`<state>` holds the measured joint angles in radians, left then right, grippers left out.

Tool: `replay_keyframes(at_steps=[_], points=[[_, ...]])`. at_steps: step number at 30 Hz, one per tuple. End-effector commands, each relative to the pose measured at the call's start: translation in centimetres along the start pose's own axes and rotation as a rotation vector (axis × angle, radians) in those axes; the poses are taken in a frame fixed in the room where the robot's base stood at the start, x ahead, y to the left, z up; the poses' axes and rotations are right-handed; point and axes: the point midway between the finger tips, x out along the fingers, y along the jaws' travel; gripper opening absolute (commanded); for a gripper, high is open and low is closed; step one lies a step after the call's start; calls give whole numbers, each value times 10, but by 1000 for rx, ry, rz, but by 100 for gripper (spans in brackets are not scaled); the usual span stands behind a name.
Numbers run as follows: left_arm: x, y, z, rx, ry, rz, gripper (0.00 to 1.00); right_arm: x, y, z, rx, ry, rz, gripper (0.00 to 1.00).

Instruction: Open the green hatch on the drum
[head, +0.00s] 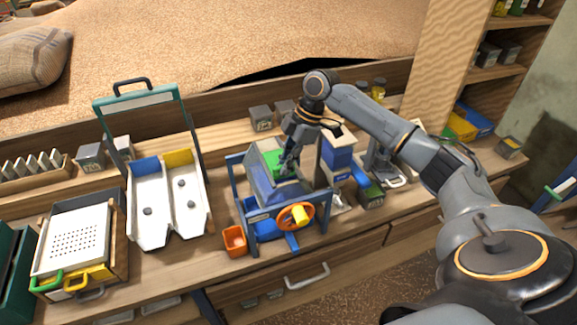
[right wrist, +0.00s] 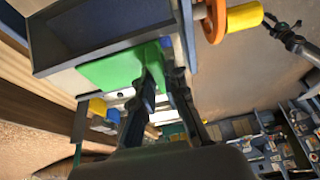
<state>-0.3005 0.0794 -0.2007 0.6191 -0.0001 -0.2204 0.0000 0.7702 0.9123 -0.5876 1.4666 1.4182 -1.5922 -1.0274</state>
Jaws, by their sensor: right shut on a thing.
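The drum (head: 270,188) is a grey-blue body in a blue frame on the bench, with an orange handwheel (head: 296,216) and yellow knob at its front. The green hatch (head: 273,158) is on its upper side, partly hidden by my right gripper (head: 287,168). In the right wrist view the hatch (right wrist: 112,69) lies against the drum wall. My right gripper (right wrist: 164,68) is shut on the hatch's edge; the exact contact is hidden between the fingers. A dark shape like my left gripper (right wrist: 284,28) shows small at the upper right of the wrist view; its jaw state is unclear.
A small orange bin (head: 235,241) stands left of the drum. A white two-channel tray (head: 166,205) and a perforated sieve box (head: 75,240) stand farther left. Blue containers (head: 338,152) are close on the right. A wooden wall and grain lie behind.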

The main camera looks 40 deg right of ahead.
Motion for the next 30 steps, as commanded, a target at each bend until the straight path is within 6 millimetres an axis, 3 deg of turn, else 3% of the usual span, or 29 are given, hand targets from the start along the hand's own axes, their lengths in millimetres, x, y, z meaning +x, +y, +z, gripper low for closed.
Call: replay_keyframes(at_steps=[3,10,24,25,27,28,30], points=[[-2,0,0,0,-1,0,40,-3,24,-2,2,4,6,0],[2,0,0,0,0,0,40,-2,56,-2,2,3,5,0],[3,-1,0,0,1,-1,40,-2,64,-1,-2,0,1,0],[3,-1,0,0,1,-1,40,-2,64,-1,-2,0,1,16],[3,-1,0,0,1,-1,40,-2,64,-1,-2,0,1,31],[3,-1,0,0,1,-1,40,-2,64,-1,-2,0,1,36],[3,-1,0,-1,1,-1,40,-2,64,-1,-1,-1,1,36]])
